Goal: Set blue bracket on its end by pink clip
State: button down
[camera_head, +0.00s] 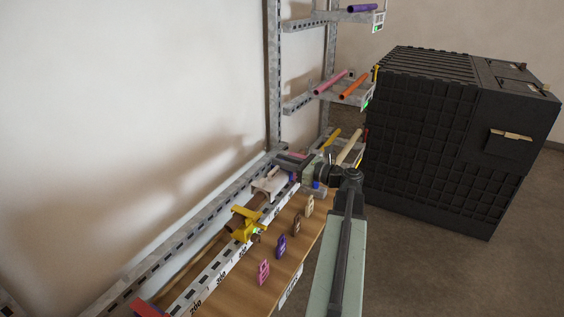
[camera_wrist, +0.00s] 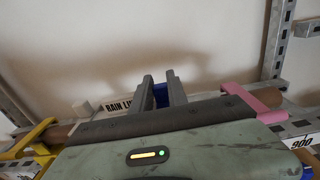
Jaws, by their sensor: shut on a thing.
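My gripper (camera_wrist: 160,88) is shut on the blue bracket (camera_wrist: 161,96), which shows between its two grey fingers in the wrist view. In the head view my gripper (camera_head: 287,159) is over the far part of the bench, near a bit of pink that looks like the clip (camera_head: 298,155). I cannot tell whether the bracket touches the bench.
A yellow clamp (camera_head: 242,225) and a white block (camera_head: 270,185) stand along the bench (camera_head: 240,285). Several coloured tags line its front. A rack (camera_head: 273,75) rises behind, and a large black box (camera_head: 425,130) stands right.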

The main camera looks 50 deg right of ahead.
jog(key=c, duration=1.2)
grip_release()
jog(key=v, duration=0.7)
jog(key=shift+s, duration=0.4)
jog(key=shift+f, duration=0.1)
